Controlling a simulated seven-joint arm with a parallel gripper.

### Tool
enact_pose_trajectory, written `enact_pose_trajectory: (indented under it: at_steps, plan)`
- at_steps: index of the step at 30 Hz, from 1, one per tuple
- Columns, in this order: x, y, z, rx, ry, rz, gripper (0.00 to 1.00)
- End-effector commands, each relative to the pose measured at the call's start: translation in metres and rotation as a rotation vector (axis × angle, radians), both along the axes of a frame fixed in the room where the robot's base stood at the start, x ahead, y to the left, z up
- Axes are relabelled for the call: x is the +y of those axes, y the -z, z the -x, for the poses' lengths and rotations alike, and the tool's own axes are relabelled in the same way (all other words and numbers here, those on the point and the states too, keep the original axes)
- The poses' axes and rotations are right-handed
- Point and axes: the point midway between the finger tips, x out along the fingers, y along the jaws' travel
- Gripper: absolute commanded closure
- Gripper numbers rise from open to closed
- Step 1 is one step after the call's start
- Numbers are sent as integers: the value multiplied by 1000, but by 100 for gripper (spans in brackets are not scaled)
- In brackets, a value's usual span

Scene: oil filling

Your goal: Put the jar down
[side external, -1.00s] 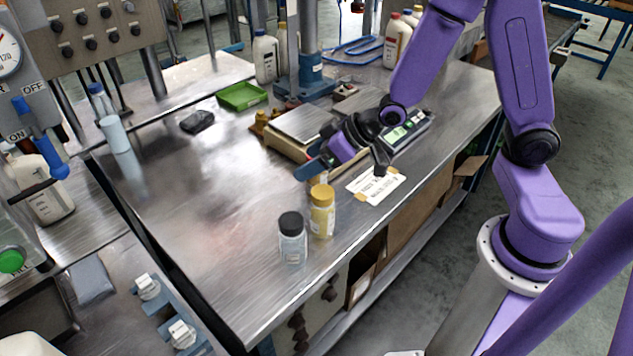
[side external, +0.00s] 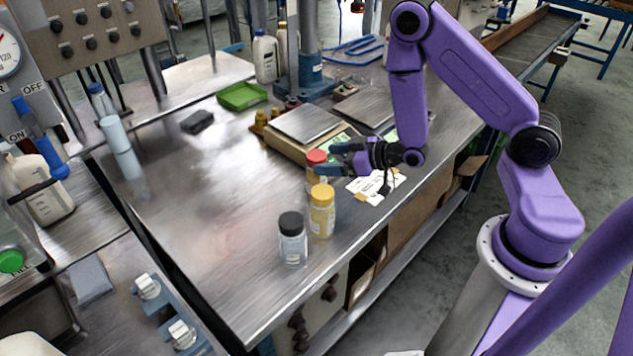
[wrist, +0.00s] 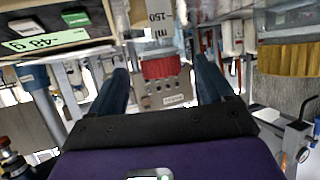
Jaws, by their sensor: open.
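The red-lidded jar (side external: 316,157) stands upright on the steel table, just behind the yellow jar in the side view. Its lower part is partly hidden by the yellow jar. My gripper (side external: 335,160) is open and level, at the jar's right side. In the wrist view, the jar's red lid (wrist: 160,67) shows between the spread fingers (wrist: 163,88), with a gap on each side. The picture there is upside down.
A yellow jar (side external: 322,212) and a black-lidded clear jar (side external: 292,240) stand close in front. A scale (side external: 305,124) sits behind, with another plate beside it. A paper label (side external: 377,186) lies to the right.

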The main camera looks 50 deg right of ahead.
Motion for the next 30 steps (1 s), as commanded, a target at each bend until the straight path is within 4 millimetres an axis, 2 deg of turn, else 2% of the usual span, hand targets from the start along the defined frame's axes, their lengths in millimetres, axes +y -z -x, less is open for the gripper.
enact_pose_trajectory:
  at_steps: [15, 25, 30]
  plan:
    - [18, 22, -51, -1, -1, -2, 19]
    - [20, 24, -56, 1, 0, -2, 19]
    - [20, 24, -55, 1, 0, -2, 74]
